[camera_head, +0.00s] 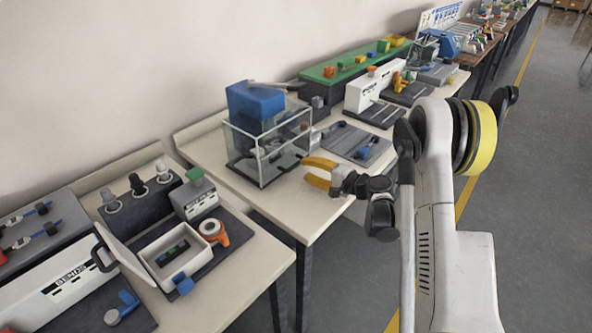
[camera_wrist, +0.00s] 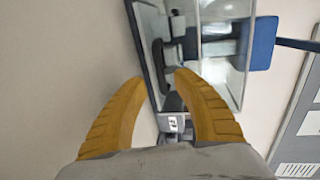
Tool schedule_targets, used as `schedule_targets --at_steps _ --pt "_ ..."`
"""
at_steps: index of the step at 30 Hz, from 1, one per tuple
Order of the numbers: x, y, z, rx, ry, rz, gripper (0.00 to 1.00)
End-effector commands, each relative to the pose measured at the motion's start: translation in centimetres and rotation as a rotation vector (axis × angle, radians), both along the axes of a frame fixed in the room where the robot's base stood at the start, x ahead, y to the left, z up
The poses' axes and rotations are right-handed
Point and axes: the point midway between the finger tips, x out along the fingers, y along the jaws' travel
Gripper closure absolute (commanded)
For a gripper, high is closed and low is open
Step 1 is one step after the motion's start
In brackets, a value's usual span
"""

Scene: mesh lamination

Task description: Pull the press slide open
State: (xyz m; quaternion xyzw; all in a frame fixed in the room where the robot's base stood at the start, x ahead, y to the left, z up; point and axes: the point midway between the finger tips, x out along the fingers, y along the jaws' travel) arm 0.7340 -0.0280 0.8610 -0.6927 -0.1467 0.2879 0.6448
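The press (camera_head: 256,102) has a blue block on top and a lever, with a clear-walled guard around its lower part, on the middle table. In the wrist view its blue part (camera_wrist: 262,44) is at upper right, with grey metal parts behind the clear wall. I cannot clearly make out the slide; it may be among the parts inside the guard (camera_head: 262,183). My gripper (camera_head: 304,172) has yellow fingers, spread apart and empty, just right of the guard. In the wrist view my gripper (camera_wrist: 158,77) is open, and its right fingertip overlaps the guard's near edge.
A grey plate with a blue-handled piece (camera_head: 362,152) lies right of the press, and a white machine (camera_head: 370,92) stands beyond. The table in front of the guard is bare.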

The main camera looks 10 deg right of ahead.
Motion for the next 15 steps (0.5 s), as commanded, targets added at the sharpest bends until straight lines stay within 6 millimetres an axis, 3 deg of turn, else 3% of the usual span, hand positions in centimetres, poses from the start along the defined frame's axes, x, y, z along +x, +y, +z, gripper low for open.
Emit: schedule_targets --at_steps 6,15 --pt "3.1 2.3 -1.1 0.000 0.000 0.002 0.66" --pt "4.4 3.2 -1.2 -0.001 0.001 0.000 0.66"
